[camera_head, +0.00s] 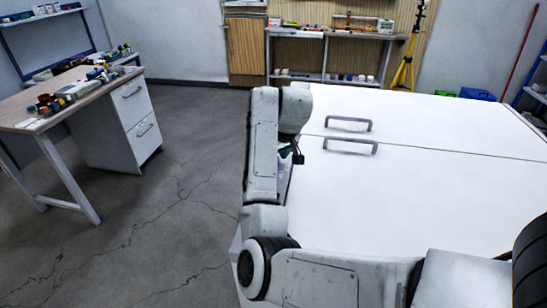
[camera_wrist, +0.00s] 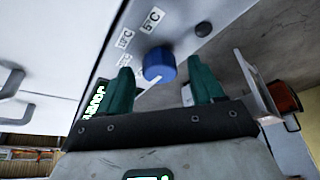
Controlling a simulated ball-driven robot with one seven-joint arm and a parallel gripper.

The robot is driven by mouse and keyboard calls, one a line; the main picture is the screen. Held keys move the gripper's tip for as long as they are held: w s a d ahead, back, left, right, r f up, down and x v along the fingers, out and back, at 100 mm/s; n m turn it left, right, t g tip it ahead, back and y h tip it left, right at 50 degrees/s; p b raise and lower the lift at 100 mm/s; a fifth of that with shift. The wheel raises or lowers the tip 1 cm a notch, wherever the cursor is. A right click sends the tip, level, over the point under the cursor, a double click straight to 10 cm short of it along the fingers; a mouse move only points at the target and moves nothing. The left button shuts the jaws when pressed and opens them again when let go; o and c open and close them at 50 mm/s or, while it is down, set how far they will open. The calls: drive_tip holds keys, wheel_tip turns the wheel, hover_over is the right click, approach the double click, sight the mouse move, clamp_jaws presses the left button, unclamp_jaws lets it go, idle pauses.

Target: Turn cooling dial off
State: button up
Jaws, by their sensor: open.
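The blue dial (camera_wrist: 158,64) is on a grey panel (camera_wrist: 185,14) in the wrist view, with white temperature labels (camera_wrist: 152,20) beside it, one reading 5°C. My gripper (camera_wrist: 161,70) is open, with its two green fingers apart on either side of the dial as seen from the wrist. I cannot tell whether a finger touches the dial. In the head view my arm hides the dial, and my gripper is mostly hidden too.
A smaller dark knob (camera_wrist: 202,29) is on the same panel. The large white cabinet (camera_head: 430,190) has two grey handles (camera_head: 350,146) on top. A workbench (camera_head: 70,95) with clutter stands at left, and a shelf table (camera_head: 330,55) at the back. The floor between is clear.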

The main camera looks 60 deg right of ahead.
drive_tip(key=p+v, duration=0.2)
drive_tip(key=v, duration=0.8)
idle(0.3)
